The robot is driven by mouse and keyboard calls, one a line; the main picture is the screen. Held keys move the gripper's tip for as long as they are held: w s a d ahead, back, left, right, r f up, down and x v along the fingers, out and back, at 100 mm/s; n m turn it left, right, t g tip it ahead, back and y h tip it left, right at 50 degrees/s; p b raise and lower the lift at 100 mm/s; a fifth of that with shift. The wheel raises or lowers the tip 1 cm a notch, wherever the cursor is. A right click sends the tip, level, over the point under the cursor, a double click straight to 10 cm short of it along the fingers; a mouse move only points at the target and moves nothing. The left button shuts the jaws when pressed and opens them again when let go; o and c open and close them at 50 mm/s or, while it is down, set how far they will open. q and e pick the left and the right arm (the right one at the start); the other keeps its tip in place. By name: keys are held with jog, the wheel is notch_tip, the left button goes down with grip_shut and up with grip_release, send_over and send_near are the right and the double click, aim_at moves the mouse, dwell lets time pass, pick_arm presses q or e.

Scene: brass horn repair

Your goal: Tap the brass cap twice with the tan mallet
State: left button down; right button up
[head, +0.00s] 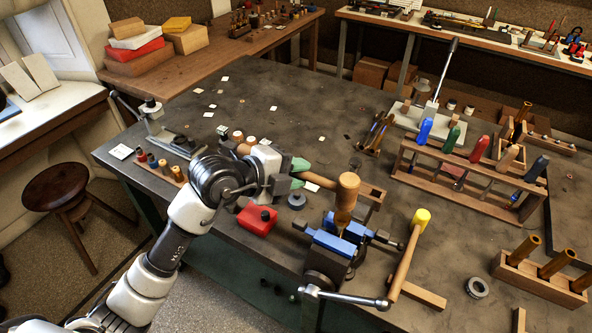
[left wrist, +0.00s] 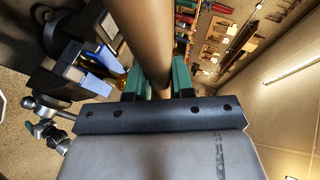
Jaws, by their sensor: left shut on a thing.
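My left gripper (head: 297,175) has green fingertips and is shut on the handle of the tan mallet (head: 347,186). In the left wrist view the green fingers (left wrist: 157,80) close around the tan handle (left wrist: 142,40). The mallet's head is just above the brass cap (head: 343,219), which stands between the blue jaws of the vise (head: 333,242). I cannot tell whether head and cap touch. In the left wrist view a brass-coloured part (left wrist: 119,76) shows beside the blue jaws, partly hidden. My right gripper is not in view.
A yellow-headed mallet (head: 403,262) lies right of the vise. A red container (head: 257,219) and a grey ring (head: 296,199) are left of it. A wooden rack (head: 459,177) of coloured-handled tools stands at right. The bench's middle back is mostly clear, with small pale squares.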

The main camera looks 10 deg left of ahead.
pick_arm(q)
jog(key=shift+p, duration=0.5)
dwell(0.9)
jog(key=shift+f+p, duration=0.35)
jog(key=shift+p, duration=0.5)
dwell(0.6)
jog(key=shift+f, duration=0.1)
